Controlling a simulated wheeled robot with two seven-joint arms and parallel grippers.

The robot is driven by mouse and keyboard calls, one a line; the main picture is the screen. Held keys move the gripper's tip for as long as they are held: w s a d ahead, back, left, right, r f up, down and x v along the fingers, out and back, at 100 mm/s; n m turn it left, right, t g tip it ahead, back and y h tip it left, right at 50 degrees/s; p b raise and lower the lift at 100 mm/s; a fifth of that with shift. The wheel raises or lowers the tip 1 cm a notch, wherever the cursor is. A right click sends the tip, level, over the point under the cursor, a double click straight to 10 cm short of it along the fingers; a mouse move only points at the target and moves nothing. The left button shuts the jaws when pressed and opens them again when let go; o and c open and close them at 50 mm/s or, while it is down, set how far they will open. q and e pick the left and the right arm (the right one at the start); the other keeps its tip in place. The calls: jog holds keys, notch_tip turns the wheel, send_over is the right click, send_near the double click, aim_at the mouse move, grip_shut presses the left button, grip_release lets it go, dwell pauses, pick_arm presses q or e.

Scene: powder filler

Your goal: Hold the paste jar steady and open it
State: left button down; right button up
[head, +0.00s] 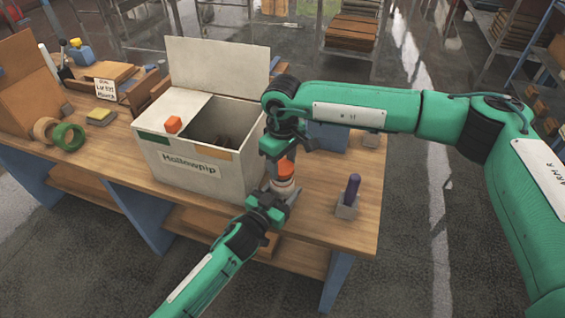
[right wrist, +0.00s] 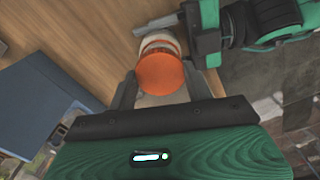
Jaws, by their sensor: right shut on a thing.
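The paste jar (head: 284,185) is pale with an orange lid (head: 286,168) and stands near the table's front edge, right of the white box. In the right wrist view the lid (right wrist: 160,72) sits between the two fingers of my right gripper (right wrist: 166,88). My right gripper (head: 285,158) comes down from above and is shut on the lid. My left gripper (head: 268,207) is at the jar's lower body from the front; its fingers are partly hidden, so its grip is unclear. It also shows beside the jar in the right wrist view (right wrist: 205,40).
A purple-handled item (head: 352,187) stands in a grey holder (head: 346,207) to the right. Tape rolls (head: 67,137) lie far left.

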aim_at(282, 167)
jog(key=shift+r, duration=2)
pick_arm(q)
jog(key=shift+c, duration=1.9)
grip_release()
jog(key=shift+s, duration=0.1)
